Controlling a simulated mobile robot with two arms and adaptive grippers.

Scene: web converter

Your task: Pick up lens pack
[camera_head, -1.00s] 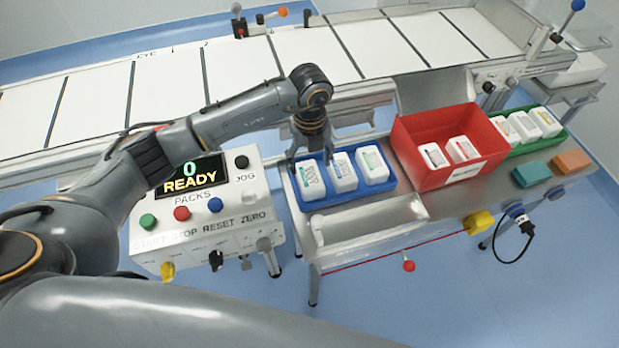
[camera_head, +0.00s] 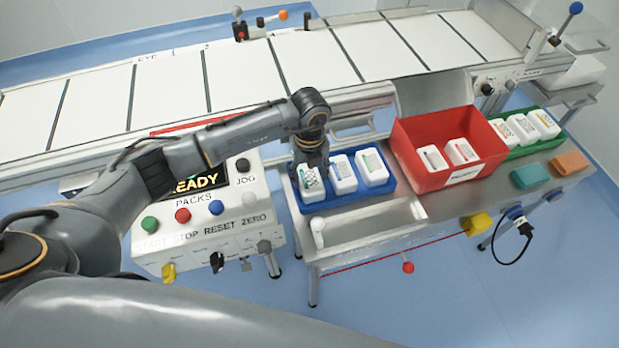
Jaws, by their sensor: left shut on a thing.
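Three white lens packs stand in a blue tray (camera_head: 349,200) on the metal bench. The leftmost lens pack (camera_head: 311,186) is under my left gripper (camera_head: 310,166). My left gripper points down and is shut on the top of this pack, which sits in or just above the tray. The middle pack (camera_head: 343,176) and the right pack (camera_head: 373,168) stand beside it, untouched. The fingertips are partly hidden by the gripper body. My right gripper is not in view.
A red bin (camera_head: 428,180) with white packs stands right of the blue tray. A green tray (camera_head: 553,141) with several packs is beyond it. A control box (camera_head: 204,225) reading READY stands at the left. The conveyor (camera_head: 240,75) runs behind.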

